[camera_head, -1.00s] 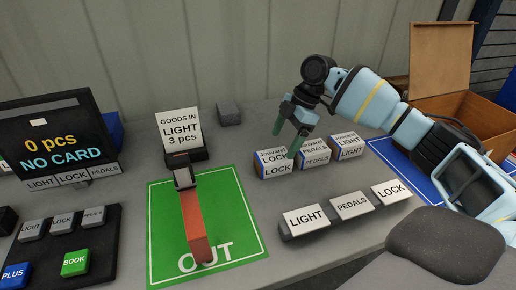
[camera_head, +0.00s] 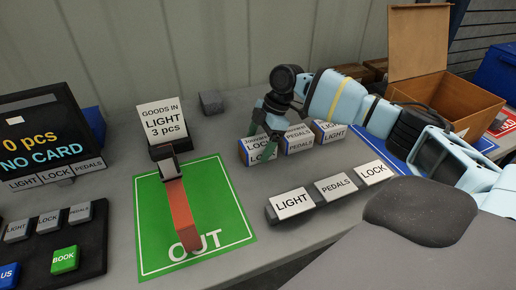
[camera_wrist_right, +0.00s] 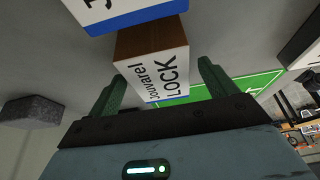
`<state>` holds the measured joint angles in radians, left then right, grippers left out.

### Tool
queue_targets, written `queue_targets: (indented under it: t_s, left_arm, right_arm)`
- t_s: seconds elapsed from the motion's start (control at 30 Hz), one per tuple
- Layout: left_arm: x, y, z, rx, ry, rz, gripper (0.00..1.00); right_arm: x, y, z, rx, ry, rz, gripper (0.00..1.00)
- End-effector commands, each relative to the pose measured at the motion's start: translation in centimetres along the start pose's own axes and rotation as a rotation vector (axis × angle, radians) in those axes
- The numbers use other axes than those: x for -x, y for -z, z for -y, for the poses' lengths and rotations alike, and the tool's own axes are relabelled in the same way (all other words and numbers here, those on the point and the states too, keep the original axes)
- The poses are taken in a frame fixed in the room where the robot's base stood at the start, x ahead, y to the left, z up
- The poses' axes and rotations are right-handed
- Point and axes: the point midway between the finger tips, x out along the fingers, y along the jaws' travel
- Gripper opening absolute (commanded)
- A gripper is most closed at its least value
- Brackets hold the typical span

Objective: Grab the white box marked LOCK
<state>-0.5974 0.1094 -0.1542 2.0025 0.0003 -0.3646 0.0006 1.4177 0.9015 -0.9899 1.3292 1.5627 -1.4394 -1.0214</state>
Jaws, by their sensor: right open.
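The white box marked LOCK (camera_head: 248,156) stands on the grey table as the leftmost of three small boxes in the head view. It has a blue edge and a brown side, which shows in the right wrist view (camera_wrist_right: 152,72). My right gripper (camera_head: 260,146) is over this box, pointing down, with its green fingers open. In the right wrist view the fingers (camera_wrist_right: 162,75) are on either side of the box, with gaps visible; contact cannot be made out. My left gripper is not in view.
The PEDALS box (camera_head: 298,140) and LIGHT box (camera_head: 330,132) stand close to its right. In front is a label rail (camera_head: 318,200). A green OUT mat (camera_head: 150,240) with a red bar lies left. An open cardboard box (camera_head: 440,90) is behind my right arm.

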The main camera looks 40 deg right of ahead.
Motion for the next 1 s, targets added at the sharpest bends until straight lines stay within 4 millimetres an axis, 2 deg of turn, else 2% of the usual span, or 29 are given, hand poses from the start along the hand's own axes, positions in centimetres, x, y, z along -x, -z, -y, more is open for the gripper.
queue_targets:
  t_s: [0.13, 0.4, 0.83, 1.0]
  left_arm:
    - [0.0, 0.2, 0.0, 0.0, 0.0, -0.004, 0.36]
    - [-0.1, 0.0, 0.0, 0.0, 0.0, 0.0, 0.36]
    - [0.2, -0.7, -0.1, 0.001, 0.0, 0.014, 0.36]
    - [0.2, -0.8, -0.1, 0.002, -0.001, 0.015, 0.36]
  right_arm:
    - [-1.4, 0.0, 0.0, -0.001, 0.001, -0.001, 0.85]
    - [-1.7, -0.1, 0.0, -0.001, 0.001, -0.001, 0.85]
    - [-1.6, -0.1, 0.0, -0.001, 0.0, -0.001, 0.28]
    - [-1.5, 0.0, 0.0, 0.0, -0.001, -0.002, 0.27]
